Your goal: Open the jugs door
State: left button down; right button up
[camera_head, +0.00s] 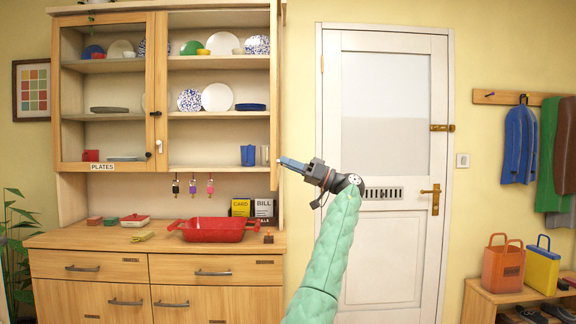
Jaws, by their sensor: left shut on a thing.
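The wooden wall cabinet (107,6) has a glazed left door marked PLATES (103,167), which is closed. The right-hand door, taken as the jugs door (276,90), stands swung out and shows nearly edge-on, so its label is hidden. My left gripper (283,161) is at the lower part of this door's edge and is shut on its handle; the handle itself is mostly hidden by the fingers. Behind the open door, blue cups or jugs (248,155) stand on the bottom shelf. My right gripper is not in view.
A red dish (212,230) and small boxes stand on the wooden counter (80,238) below. Keys (193,186) hang under the cabinet. A white room door (385,250) is to the right, with free space before it.

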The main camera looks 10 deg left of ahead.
pick_arm(q)
jog(key=c, duration=1.2)
grip_release()
jog(key=v, duration=0.7)
jog(key=shift+w+d+f, duration=0.1)
jog(key=shift+d+f, duration=0.1)
jog(key=shift+d, duration=0.15)
